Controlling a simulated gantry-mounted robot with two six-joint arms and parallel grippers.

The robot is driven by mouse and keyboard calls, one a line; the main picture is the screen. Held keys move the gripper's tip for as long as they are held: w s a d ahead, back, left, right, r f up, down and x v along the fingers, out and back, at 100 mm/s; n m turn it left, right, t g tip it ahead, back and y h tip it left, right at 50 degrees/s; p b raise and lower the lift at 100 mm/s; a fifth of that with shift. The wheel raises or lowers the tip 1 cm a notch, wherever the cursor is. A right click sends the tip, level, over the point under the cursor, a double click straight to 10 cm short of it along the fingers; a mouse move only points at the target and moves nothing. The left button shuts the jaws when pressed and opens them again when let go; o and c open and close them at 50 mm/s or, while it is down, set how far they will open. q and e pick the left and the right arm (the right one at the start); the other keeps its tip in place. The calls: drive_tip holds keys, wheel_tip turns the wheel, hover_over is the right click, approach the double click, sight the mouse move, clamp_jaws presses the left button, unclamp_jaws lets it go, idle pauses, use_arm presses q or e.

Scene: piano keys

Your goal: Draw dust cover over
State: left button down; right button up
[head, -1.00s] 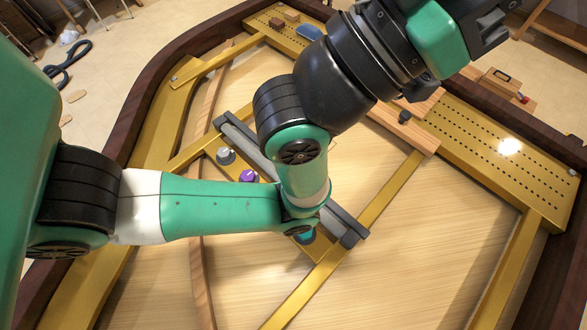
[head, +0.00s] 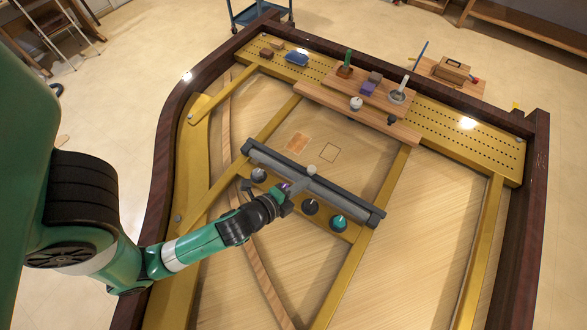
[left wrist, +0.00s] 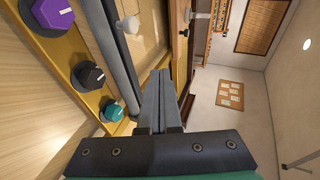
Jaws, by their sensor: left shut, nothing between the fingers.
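A dark grey roller-like bar (head: 345,202), likely the dust cover's housing, lies across the gold struts inside the piano frame. A small pale knob (head: 311,169) stands on its far side, and it also shows in the left wrist view (left wrist: 131,24). My left gripper (head: 292,189) is shut and empty, close to the bar's near side; I cannot tell if it touches. In the left wrist view its fingers (left wrist: 157,88) are together beside the bar. The cover itself is not clearly visible. My right gripper is out of view.
Near the bar stand a grey knob (head: 258,174), a black knob (head: 310,206) and a teal knob (head: 338,223); a purple knob (left wrist: 53,16) is close to my gripper. A wooden shelf (head: 350,116) with small tools lies beyond. Bare soundboard (head: 430,230) is open to the right.

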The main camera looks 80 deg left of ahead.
use_arm(q)
drive_tip(key=s+f+g+p, duration=0.2)
drive_tip(key=s, duration=0.6)
drive_tip(key=b, duration=0.1)
approach(308, 173)
drive_tip(key=shift+w+a+f, duration=0.1)
drive_tip(key=shift+w+f, duration=0.1)
drive_tip(key=shift+f, duration=0.4)
drive_tip(key=shift+w+a+f, duration=0.15)
drive_tip(key=shift+w+f, duration=0.05)
drive_tip(key=shift+f, duration=0.4)
drive_tip(key=w, duration=0.1)
drive_tip(key=w+a, duration=0.2)
drive_tip(key=shift+f, duration=0.3)
drive_tip(key=shift+w+a+f, duration=0.1)
drive_tip(key=shift+w+a, duration=0.15)
drive_tip(key=shift+w, duration=0.1)
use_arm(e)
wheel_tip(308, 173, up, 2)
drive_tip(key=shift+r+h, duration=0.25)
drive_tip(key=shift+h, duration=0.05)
